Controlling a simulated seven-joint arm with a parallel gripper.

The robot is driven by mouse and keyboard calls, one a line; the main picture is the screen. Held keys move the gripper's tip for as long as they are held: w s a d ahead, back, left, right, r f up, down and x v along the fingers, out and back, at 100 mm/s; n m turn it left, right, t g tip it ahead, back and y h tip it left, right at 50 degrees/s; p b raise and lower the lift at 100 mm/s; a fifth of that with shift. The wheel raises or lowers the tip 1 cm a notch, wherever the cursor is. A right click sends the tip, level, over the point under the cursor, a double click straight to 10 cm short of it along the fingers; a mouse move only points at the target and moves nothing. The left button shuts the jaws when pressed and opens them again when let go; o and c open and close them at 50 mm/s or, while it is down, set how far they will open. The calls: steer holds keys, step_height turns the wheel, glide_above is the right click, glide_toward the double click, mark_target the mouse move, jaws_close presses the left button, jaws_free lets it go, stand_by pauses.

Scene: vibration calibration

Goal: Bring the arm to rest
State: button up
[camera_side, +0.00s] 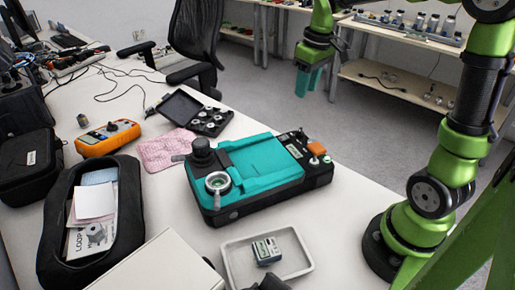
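My gripper (309,80) hangs at the upper middle of the side view, its teal fingers pointing down. It is in the air beyond the far edge of the white table, with grey floor behind it. The fingers are small and partly overlap from this angle, so I cannot tell how far apart they are. I see nothing held between them. My green arm stands at the right. The teal and black calibration device (262,163) sits on the table, well apart from my gripper, with a black knob and a round silver-ringed part at its left end.
A white tray (231,255) holds a small grey module (265,250). An open black case (196,112), pink cloth (165,150), orange multimeter (108,138) and black pouch (57,222) stand leftward. A black chair (197,35) and shelves (395,88) are behind.

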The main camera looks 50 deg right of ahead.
steer(key=s+a+r+m+t+y, duration=0.2)
steer(key=s+a+t, duration=0.3)
steer(key=s+a, duration=0.7)
steer(key=shift+a+r+m+t, duration=0.2)
steer(key=shift+a+m+t, duration=0.1)
steer(key=shift+a+m, duration=0.55)
